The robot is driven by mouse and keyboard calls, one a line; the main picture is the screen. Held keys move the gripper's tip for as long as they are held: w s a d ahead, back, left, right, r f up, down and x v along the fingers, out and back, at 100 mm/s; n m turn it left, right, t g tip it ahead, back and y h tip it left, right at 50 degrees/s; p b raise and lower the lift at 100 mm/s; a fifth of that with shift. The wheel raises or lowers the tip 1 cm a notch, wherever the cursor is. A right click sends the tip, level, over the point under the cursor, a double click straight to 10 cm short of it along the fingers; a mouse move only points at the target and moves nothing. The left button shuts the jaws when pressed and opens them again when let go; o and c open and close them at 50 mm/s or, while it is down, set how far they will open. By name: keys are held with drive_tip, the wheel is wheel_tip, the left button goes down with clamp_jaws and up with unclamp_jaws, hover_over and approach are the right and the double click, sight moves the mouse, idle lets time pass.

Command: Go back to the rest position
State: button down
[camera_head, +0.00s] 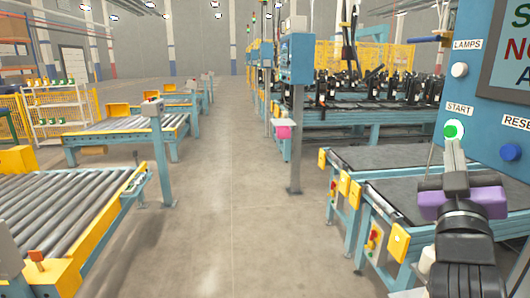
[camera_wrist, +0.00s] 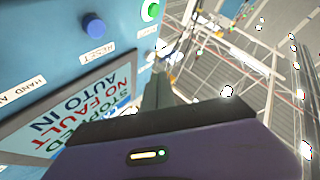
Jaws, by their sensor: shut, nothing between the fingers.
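My gripper (camera_head: 453,143) is at the right of the head view, pointing up, its two grey fingers together and empty. Its tips overlap the lower edge of the green START button (camera_head: 454,130) there; I cannot tell from that view whether they touch. In the wrist view my gripper's dark fingers (camera_wrist: 158,86) show beyond the purple body, and the green button (camera_wrist: 151,11) appears apart from them at the top. The blue control panel (camera_head: 482,128) carries the button and also fills the left of the wrist view.
The panel has a blue RESET button (camera_head: 510,151), a white lamp button (camera_head: 459,70) and a screen (camera_head: 515,50). Below are dark-topped conveyors (camera_head: 405,160). A roller conveyor (camera_head: 60,210) stands at left. The floor aisle (camera_head: 230,200) between is clear.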

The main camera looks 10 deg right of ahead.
drive_tip(key=s+a+f+n+t+y, duration=0.1)
drive_tip(key=s+a+f+y, duration=0.4)
drive_tip(key=f, duration=0.5)
drive_tip(key=s+a+f+n+t+y, duration=0.1)
drive_tip(key=s+a+f+y, duration=0.2)
drive_tip(key=s+a+f, duration=0.55)
drive_tip(key=s+a+f+g+y, duration=0.2)
drive_tip(key=s+f, duration=0.6)
drive_tip(key=s, duration=0.5)
drive_tip(key=s+a+f+g+y, duration=0.2)
drive_tip(key=s+f+g, duration=0.2)
drive_tip(key=s+f, duration=0.5)
drive_tip(key=s, duration=0.4)
drive_tip(key=shift+a+f+m+g, duration=0.15)
drive_tip(key=shift+f+m+g, duration=0.1)
drive_tip(key=shift+m+g, duration=0.15)
